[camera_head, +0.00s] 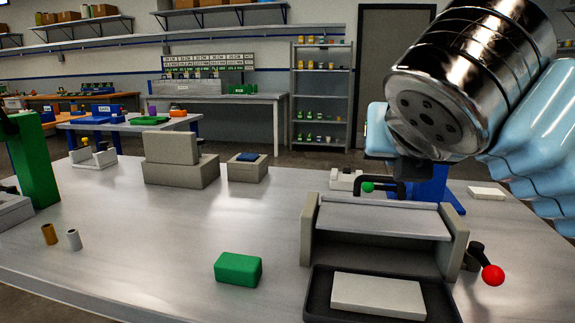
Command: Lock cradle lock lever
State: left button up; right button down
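A grey cradle-like fixture (311,232) with two side walls and a flat top plate (385,217) stands at the front right of the table. A black lever with a red ball knob (493,275) sticks out low on its right side. A second black lever with a green ball knob (367,187) shows behind the fixture. I cannot tell which is the cradle lock lever. My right arm comes in from the upper right above the fixture. Its gripper (413,169) seems to be the dark part by the green-knobbed lever; its fingers cannot be made out. My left gripper is not in view.
A black tray (315,295) holding a pale slab (378,296) lies before the fixture. A green block (238,269) and two small cylinders (74,240) stand to its left. Grey blocks (181,172) stand farther back. The middle of the table is clear.

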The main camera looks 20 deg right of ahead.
aim_at(494, 276)
jog(key=k+j, duration=0.75)
jog(key=k, duration=0.1)
